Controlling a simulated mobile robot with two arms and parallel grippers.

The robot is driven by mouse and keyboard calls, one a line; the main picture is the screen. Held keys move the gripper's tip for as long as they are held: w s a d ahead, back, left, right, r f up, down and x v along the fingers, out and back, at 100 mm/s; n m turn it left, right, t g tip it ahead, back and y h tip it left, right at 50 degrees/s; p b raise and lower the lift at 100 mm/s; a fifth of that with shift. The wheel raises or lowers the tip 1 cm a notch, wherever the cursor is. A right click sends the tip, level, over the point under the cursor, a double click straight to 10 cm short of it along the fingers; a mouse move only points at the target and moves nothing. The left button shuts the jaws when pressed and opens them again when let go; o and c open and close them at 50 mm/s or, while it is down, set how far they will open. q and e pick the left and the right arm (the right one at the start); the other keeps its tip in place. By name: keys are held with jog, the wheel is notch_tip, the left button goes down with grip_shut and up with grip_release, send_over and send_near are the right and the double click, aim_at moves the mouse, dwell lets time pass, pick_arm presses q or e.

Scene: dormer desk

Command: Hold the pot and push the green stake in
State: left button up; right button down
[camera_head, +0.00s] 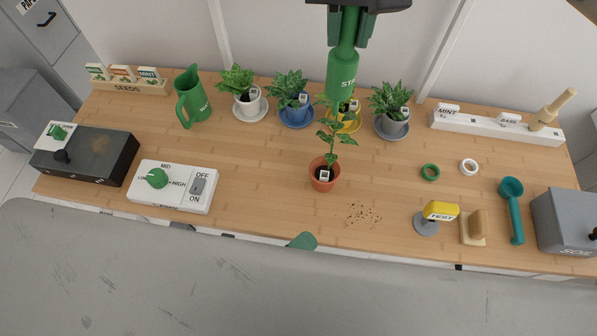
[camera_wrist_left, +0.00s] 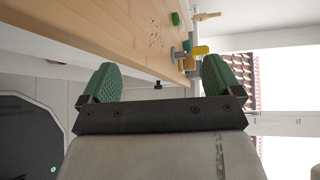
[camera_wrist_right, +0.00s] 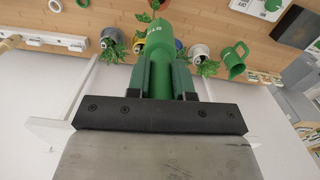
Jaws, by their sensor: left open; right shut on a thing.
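A terracotta pot (camera_head: 324,181) with a thin leafy plant and a small white tag stands upright near the middle of the desk. The thick green stake (camera_head: 341,75), with white lettering, hangs upright in my right gripper (camera_head: 348,28), which is shut on its upper part. The stake (camera_wrist_right: 158,40) also shows between the fingers in the right wrist view. Its lower end is partly hidden behind leaves in the head view, so I cannot tell its exact height over the pot. My left gripper (camera_wrist_left: 161,82) is open and empty by the desk's front edge; one green fingertip shows in the head view.
White, blue, yellow and grey potted plants (camera_head: 292,108) line the back. A green jug (camera_head: 192,97) stands left of them. A white switch panel (camera_head: 172,186) is front left. Brown crumbs (camera_head: 363,214) and a yellow-topped tester (camera_head: 440,210) lie right of the pot. Desk left of the pot is clear.

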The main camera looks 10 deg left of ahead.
pick_arm(q)
notch_tip(320, 180, up, 4)
jog(key=w+m, duration=0.3)
jog(key=m, duration=0.1)
notch_tip(320, 180, up, 4)
jog(key=m+t+h, duration=0.1)
jog(key=m+h, duration=0.1)
jog(key=m, duration=0.9)
send_over(314, 180)
jog(key=v, duration=0.4)
jog(key=shift+t+y, duration=0.3)
jog(key=f, duration=0.8)
jog(key=shift+s+f, duration=0.15)
jog(key=shift+s, duration=0.1)
jog(key=x, duration=0.6)
jog(key=shift+w+d, duration=0.2)
jog(key=shift+w, duration=0.15)
jog(key=shift+w+d+r, duration=0.2)
jog(key=shift+r, duration=0.05)
pick_arm(e)
jog(key=shift+s, duration=0.1)
pick_arm(q)
jog(key=c, duration=1)
jog(key=shift+o, duration=0.2)
pick_arm(e)
notch_tip(314, 180, down, 12)
jog(key=shift+a+f, duration=0.1)
jog(key=shift+f, duration=0.05)
